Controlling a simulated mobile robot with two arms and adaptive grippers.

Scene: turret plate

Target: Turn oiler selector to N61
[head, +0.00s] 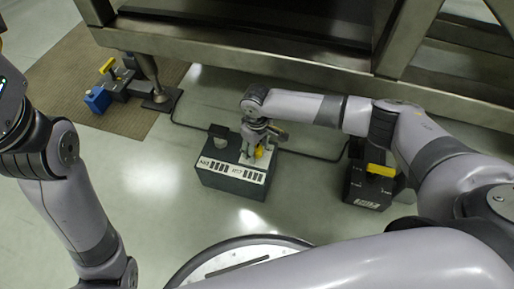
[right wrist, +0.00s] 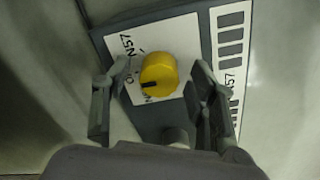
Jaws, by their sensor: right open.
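The selector is a yellow round knob (right wrist: 160,72) with a dark pointer mark on its lower left side. It stands on the white plate (right wrist: 192,28) of a dark grey box (head: 232,184); printing on the plate includes what looks like N57. In the head view the knob (head: 259,152) is partly hidden by my right gripper (head: 262,143). In the right wrist view that gripper (right wrist: 160,76) is open, with one finger on each side of the knob and gaps showing. My left arm shows at the left, but its gripper is out of view.
A second dark box (head: 368,185) with a yellow handle stands to the right. A yellow-handled device with a blue block (head: 97,100) sits on a brown mat (head: 60,75) at the left. A metal frame (head: 230,45) overhangs behind, and a black cable runs along the floor.

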